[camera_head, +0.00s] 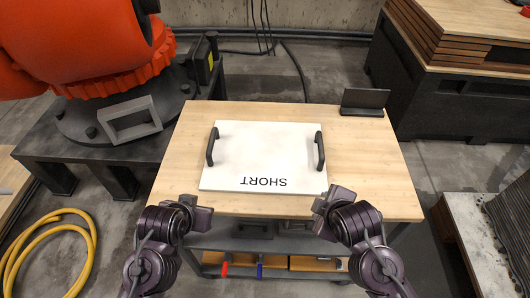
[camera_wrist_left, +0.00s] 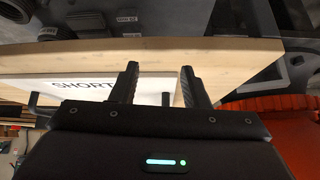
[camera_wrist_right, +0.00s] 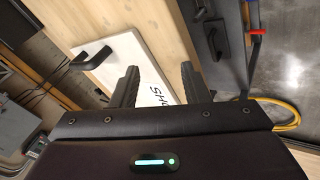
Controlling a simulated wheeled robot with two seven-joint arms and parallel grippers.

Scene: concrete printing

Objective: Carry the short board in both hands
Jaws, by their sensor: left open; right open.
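The short board (camera_head: 265,155) is a white panel marked SHORT, lying flat on the wooden table. It has a black handle on its left edge (camera_head: 212,147) and another on its right edge (camera_head: 319,151). My left gripper (camera_head: 207,216) is open and empty at the table's front edge, in front of the board's left side. My right gripper (camera_head: 322,205) is open and empty near the front edge, in front of the right side. The board also shows beyond the fingers in the left wrist view (camera_wrist_left: 145,84) and in the right wrist view (camera_wrist_right: 120,62).
The wooden table (camera_head: 370,185) has bare room right of the board. A dark stand (camera_head: 364,102) is at its back right corner. An orange robot arm (camera_head: 85,50) is on the left, a yellow hose (camera_head: 48,254) on the floor. A shelf with tools (camera_head: 260,262) is under the table.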

